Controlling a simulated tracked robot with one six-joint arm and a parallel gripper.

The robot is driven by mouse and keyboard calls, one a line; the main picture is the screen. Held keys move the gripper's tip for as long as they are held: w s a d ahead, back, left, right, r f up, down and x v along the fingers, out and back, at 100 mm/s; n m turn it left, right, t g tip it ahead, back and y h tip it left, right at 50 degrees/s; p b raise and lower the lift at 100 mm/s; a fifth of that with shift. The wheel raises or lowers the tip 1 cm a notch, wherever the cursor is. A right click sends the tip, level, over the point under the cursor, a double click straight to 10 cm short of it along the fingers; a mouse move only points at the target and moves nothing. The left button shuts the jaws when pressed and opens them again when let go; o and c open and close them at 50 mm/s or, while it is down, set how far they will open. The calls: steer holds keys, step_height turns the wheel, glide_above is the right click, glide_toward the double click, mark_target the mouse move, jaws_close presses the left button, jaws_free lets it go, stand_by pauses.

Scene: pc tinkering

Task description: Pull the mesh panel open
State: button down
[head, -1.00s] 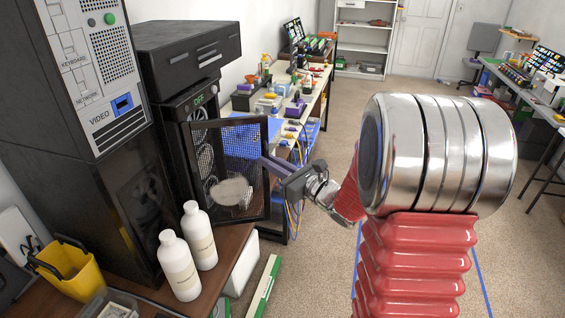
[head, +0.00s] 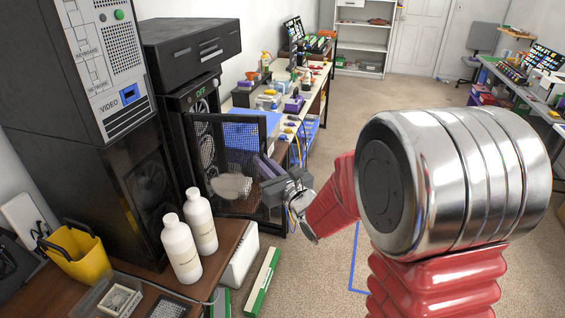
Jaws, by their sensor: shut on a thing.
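The mesh panel (head: 236,140) is a black-framed door on the black computer case (head: 180,130). It is swung partly open, and fans show in the case behind it. A pale oval patch shows through its lower part. My gripper (head: 268,170) is at the panel's outer right edge, shut on it. The exact contact of the fingertips is small and hard to make out.
Two white bottles (head: 181,249) stand on the brown table in front of the case. A yellow bin (head: 78,258) is at the left. A cluttered workbench (head: 300,110) stands behind the panel. Open carpet (head: 400,85) lies to the right.

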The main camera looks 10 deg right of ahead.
steer(key=shift+s+a+r, duration=0.15)
steer(key=shift+a, duration=0.6)
steer(key=shift+d, duration=0.1)
steer(key=c, duration=2.2)
jaws_free()
